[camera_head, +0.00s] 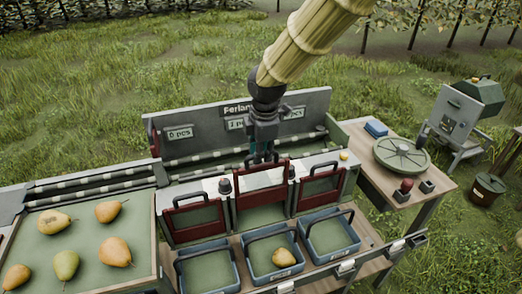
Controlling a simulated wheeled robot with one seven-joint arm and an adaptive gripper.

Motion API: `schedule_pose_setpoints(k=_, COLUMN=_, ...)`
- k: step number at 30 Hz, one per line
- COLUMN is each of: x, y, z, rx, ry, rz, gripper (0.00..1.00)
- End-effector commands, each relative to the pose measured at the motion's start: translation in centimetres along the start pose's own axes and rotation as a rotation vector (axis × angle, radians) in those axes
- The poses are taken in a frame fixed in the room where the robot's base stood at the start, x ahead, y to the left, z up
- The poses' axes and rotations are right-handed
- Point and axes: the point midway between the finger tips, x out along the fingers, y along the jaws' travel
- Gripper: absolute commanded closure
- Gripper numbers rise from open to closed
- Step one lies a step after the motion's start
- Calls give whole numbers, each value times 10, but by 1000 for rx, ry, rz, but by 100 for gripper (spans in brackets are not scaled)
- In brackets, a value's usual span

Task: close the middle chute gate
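The middle chute gate (261,198) is a dark red frame at the centre of the sorting bench, between the left gate (196,232) and the right gate (320,201). Its top stands higher than the tops of its neighbours. My gripper (263,159) points down from above at the top of the middle gate, around the height of its upper edge. The fingers are small and dark, and partly merge with the gate behind. I cannot tell whether they touch it or how far apart they are.
Three blue bins stand in front of the gates; the middle bin (250,262) holds one pear (284,257). A tray (140,215) with several pears is at left. A side table at right holds a round green disc (401,156) and a red button (407,185).

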Motion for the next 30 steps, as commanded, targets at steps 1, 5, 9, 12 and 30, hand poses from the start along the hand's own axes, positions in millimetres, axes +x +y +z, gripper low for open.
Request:
schedule_pose_setpoints(k=1, x=0, y=0, z=0, rx=0, ry=0, rz=0, gripper=90)
schedule_pose_setpoints(k=5, x=0, y=0, z=0, rx=0, ry=0, rz=0, gripper=100)
schedule_pose_setpoints(k=9, x=0, y=0, z=0, rx=0, ry=0, rz=0, gripper=100)
schedule_pose_setpoints(k=12, x=9, y=-2, z=0, rx=0, ry=0, rz=-1, gripper=100)
schedule_pose_setpoints(k=30, x=99, y=-20, z=0, rx=1, ry=0, rz=-1, gripper=100)
